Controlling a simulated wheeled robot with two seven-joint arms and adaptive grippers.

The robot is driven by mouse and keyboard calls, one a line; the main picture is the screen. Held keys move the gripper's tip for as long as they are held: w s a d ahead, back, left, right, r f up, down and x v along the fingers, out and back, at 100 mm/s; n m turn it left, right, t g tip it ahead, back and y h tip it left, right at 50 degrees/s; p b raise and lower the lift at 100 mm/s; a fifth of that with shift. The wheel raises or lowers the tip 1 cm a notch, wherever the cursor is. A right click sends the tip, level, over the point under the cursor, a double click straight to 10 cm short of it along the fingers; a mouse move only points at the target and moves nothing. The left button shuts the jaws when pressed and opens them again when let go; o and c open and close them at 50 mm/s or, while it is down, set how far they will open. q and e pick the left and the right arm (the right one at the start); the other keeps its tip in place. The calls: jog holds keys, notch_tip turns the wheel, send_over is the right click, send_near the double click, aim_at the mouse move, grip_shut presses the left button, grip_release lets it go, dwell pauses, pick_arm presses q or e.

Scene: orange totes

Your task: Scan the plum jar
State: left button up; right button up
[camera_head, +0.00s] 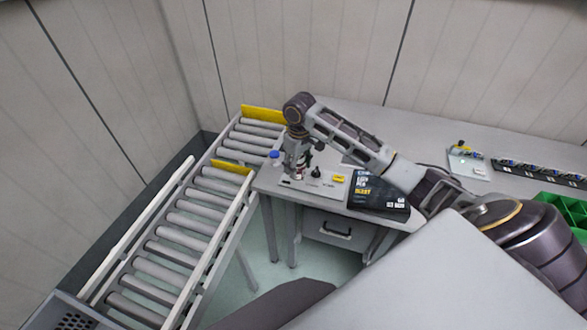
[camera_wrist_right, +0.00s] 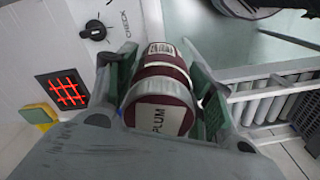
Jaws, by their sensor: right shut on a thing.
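The plum jar (camera_wrist_right: 160,95) has a dark red body, a pale lid and a white label reading PLUM. A second label with a barcode-like pattern shows further along it. My right gripper (camera_wrist_right: 163,88) is shut on the jar, with a green-grey finger on each side. In the head view the right gripper (camera_head: 297,172) is low over the pale panel (camera_head: 325,187) at the desk's left end; the jar is mostly hidden there. A scanner window with a red glowing grid (camera_wrist_right: 68,92) lies left of the jar in the wrist view, apart from it. My left gripper is not in view.
A black knob (camera_wrist_right: 95,30) marked CHECK and a yellow block (camera_wrist_right: 36,115) are near the window. A blue-capped bottle (camera_head: 274,156) stands left of the gripper. A roller conveyor (camera_head: 190,225) runs at left. A black printed box (camera_head: 377,192) and green bins (camera_head: 565,208) are at right.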

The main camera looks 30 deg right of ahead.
jog(key=n, duration=0.3)
jog(key=shift+w+d, duration=0.15)
jog(key=shift+d, duration=0.2)
jog(key=n, duration=0.4)
jog(key=shift+w+a+n, duration=0.1)
jog(key=shift+w+n, duration=0.05)
jog(key=shift+n, duration=0.95)
jog(key=shift+w+f+n, duration=0.1)
jog(key=shift+w+n, duration=0.05)
jog(key=shift+n, duration=0.45)
jog(key=shift+w, duration=0.15)
